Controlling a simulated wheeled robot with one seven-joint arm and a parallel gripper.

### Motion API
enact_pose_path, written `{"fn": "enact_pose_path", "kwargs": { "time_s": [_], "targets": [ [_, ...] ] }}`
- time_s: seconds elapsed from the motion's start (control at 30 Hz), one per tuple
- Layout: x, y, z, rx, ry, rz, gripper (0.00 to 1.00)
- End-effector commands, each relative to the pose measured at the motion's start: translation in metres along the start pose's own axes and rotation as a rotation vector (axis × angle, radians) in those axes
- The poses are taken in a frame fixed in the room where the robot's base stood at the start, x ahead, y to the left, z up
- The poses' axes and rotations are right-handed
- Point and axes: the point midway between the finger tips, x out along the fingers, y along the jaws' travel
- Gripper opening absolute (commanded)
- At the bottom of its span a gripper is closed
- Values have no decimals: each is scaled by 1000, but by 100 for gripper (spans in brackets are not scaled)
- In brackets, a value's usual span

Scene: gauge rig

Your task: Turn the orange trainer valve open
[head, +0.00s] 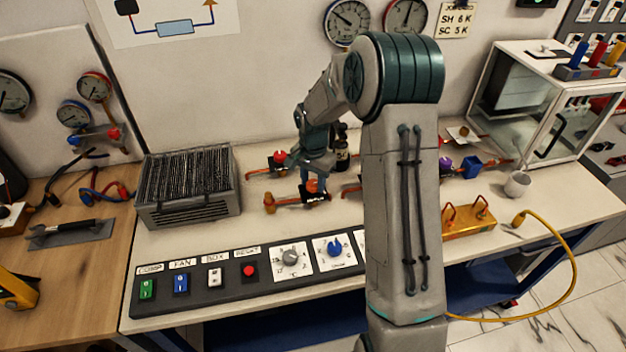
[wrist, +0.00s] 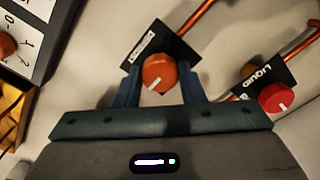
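The orange trainer valve shows in the wrist view as a round orange knob (wrist: 159,72) with a white pointer mark toward the lower left. It sits on a black plate with a white label, too small to read, on a copper pipe. My gripper (wrist: 160,84) has one finger on each side of the knob, close against it, and appears shut on it. In the head view my gripper (head: 313,180) points down over the orange valve (head: 315,187) on the bench, hiding part of it.
A red valve (wrist: 276,98) marked LIQUID stands beside it; it shows behind in the head view (head: 279,157). A switch panel (head: 215,278) runs along the bench front. A grey finned unit (head: 187,183) stands left. My arm hides the bench middle.

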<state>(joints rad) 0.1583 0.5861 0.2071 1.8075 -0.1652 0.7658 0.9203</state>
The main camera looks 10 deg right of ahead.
Motion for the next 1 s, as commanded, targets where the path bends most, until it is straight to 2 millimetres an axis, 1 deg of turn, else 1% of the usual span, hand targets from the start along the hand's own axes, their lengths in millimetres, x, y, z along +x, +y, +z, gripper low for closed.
{"fn": "enact_pose_path", "kwargs": {
  "time_s": [0.27,0.47,0.67,1.0],
  "targets": [
    [0,-1,0,-30,2,-2,13],
    [0,-1,0,-126,3,-4,13],
    [1,-1,-1,-288,3,-3,13],
    [-1,-2,-1,-613,5,-4,13]
  ]
}}
